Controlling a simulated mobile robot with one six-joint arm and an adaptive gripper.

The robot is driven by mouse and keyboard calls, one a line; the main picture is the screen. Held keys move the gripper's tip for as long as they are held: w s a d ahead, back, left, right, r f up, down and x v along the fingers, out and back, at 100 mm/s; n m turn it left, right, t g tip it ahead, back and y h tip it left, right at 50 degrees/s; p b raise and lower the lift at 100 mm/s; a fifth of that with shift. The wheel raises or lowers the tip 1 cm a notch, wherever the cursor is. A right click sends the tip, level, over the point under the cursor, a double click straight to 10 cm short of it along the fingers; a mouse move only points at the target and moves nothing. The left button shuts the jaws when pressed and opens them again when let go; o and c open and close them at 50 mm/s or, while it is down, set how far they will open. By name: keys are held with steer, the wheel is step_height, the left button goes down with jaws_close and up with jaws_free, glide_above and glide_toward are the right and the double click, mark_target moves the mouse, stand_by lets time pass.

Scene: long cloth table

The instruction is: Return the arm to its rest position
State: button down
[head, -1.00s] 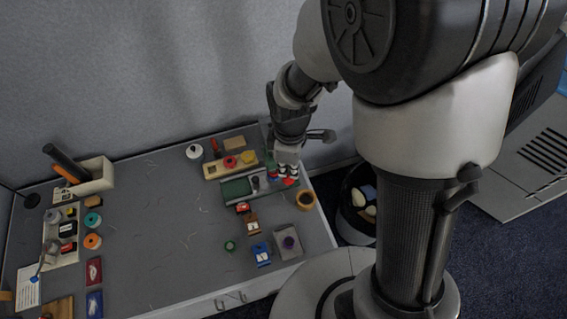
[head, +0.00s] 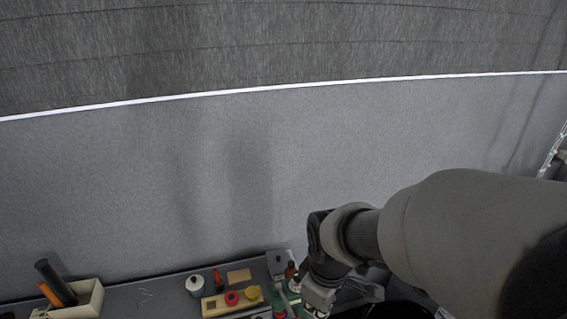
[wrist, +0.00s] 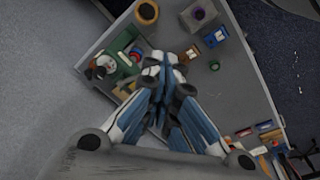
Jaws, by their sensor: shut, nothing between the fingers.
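My gripper (head: 318,297) shows at the bottom of the head view, pointing down beside the table's back right part, with my arm reaching in from the right. In the wrist view my gripper (wrist: 168,66) has its fingertips together with nothing between them. It is above the grey table (wrist: 181,86), which lies below and beyond the fingers. The height over the table is hard to tell.
A green tray (wrist: 119,44) with small items, a tan ring (wrist: 147,11), a grey block with a purple item (wrist: 198,15) and a blue box (wrist: 215,38) lie below. A cream holder (head: 88,300) stands at the back left. The wall (head: 130,190) rises behind.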

steer(key=s+d+m+t+b, duration=0.3)
steer(key=s+d+m+b, duration=0.4)
steer(key=s+m+b, duration=0.3)
steer(key=shift+s+r+m, duration=0.15)
steer(key=shift+s+m, duration=0.15)
steer(key=shift+s, duration=0.7)
